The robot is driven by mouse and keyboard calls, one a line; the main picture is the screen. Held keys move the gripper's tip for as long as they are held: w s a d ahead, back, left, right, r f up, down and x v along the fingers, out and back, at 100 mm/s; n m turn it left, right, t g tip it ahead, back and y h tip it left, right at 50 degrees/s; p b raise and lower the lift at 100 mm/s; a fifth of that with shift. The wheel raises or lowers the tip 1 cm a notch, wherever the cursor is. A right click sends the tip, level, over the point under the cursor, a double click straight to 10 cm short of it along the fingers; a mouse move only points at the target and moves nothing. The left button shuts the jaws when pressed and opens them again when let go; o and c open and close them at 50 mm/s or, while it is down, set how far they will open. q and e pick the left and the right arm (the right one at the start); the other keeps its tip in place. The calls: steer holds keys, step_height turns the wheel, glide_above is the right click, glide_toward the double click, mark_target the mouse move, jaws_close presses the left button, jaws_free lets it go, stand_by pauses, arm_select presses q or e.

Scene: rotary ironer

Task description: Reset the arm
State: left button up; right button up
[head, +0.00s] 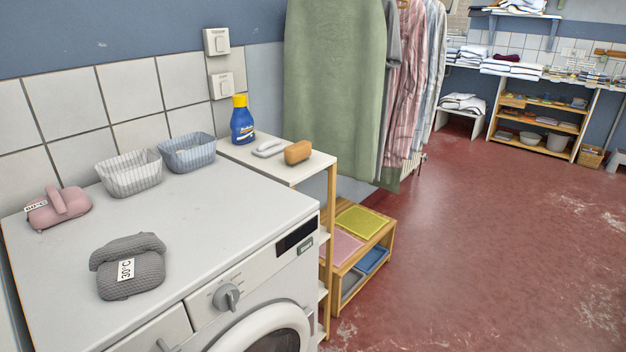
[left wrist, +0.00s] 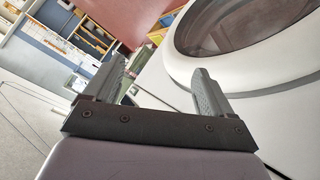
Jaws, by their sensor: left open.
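My left gripper (left wrist: 155,92) shows only in the left wrist view. Its two dark fingers stand apart with nothing between them. The white front and round door (left wrist: 240,35) of the washing machine are beside and beyond the fingers. Neither of my arms shows in the head view. My right gripper is in neither view.
In the head view the washing machine top (head: 215,215) holds a grey folded cloth (head: 128,268), a pink one (head: 58,207) and two baskets (head: 130,174) (head: 187,153). A shelf (head: 290,168) with a blue bottle (head: 241,122) stands beside it. The red floor (head: 490,240) at right is clear.

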arm_select(q)
steer(key=s+a+f+m+t+y, duration=0.1)
steer(key=s+a+f, duration=0.2)
steer(key=s, duration=0.3)
steer(key=s+a+f+m+y, duration=0.1)
steer(key=s+a+f+y, duration=0.1)
steer(key=s+a+f, duration=0.1)
steer(key=s+f, duration=0.1)
steer(key=s, duration=0.1)
steer(key=shift+s+f+t+y, duration=0.3)
steer(key=shift+s+f+t, duration=0.05)
steer(key=shift+f+t, duration=0.05)
steer(key=shift+s+a+f, duration=0.15)
steer(key=shift+s+a, duration=0.2)
steer(key=shift+s, duration=0.05)
steer(key=shift+c, duration=0.3)
